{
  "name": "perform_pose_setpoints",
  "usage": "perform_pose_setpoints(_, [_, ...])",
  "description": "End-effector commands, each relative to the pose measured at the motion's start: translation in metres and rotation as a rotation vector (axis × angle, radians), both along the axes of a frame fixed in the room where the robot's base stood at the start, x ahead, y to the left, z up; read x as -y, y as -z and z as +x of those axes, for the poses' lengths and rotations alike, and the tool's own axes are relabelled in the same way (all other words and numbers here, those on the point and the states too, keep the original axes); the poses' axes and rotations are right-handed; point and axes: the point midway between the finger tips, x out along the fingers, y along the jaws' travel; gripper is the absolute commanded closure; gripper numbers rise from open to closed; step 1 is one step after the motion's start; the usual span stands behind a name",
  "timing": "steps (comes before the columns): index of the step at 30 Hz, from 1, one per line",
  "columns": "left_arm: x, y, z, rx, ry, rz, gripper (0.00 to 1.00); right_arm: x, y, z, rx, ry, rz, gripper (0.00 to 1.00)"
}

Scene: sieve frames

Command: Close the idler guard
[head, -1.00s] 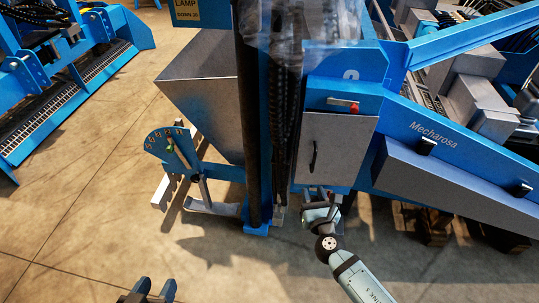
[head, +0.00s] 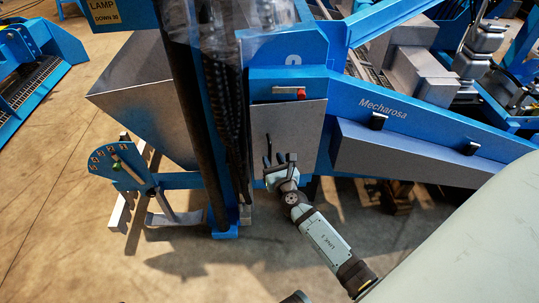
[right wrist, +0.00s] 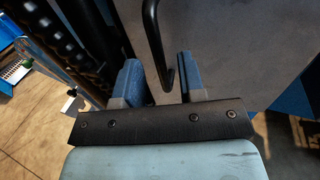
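The idler guard looks to be the flat grey panel (head: 300,125) on the blue machine, with a black bar handle (head: 268,148) near its left edge. I cannot tell how far it stands from its frame. My right gripper (head: 280,160) is at the handle. In the right wrist view, the two blue fingers (right wrist: 160,80) are apart, with the lower bend of the handle (right wrist: 166,60) between them and gaps at the sides. The grey panel (right wrist: 235,50) fills the upper right there. A dark tip at the bottom edge may be my left gripper (head: 295,297); its fingers are cut off.
A grey bar with a red end (head: 300,93) sits above the panel. A dark post (head: 190,110) and cables stand to its left. A grey hopper (head: 145,90) and a blue scale plate with a lever (head: 118,165) are further left. The floor in front is clear.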

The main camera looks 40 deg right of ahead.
Motion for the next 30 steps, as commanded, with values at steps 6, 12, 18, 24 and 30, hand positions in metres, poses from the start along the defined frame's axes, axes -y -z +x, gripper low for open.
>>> perform_pose_setpoints(6, [0.003,-0.012,0.003,0.039,0.004,-0.018,0.49,0.006,0.0,0.024,0.0,0.0,0.0,0.63])
perform_pose_setpoints(12, [0.004,-0.018,0.007,0.056,0.007,-0.023,0.49,0.007,0.0,0.029,-0.001,0.0,-0.001,0.63])
perform_pose_setpoints(18, [0.004,-0.015,0.006,0.05,0.008,-0.02,0.49,0.007,0.0,0.029,-0.001,0.0,0.0,0.7])
perform_pose_setpoints(24, [0.004,-0.011,0.004,0.04,0.008,-0.019,0.49,0.007,0.0,0.029,0.0,0.0,0.0,1.0])
perform_pose_setpoints(30, [0.004,-0.009,0.001,0.031,0.007,-0.018,0.49,0.009,-0.001,0.035,0.001,-0.001,0.0,1.0])
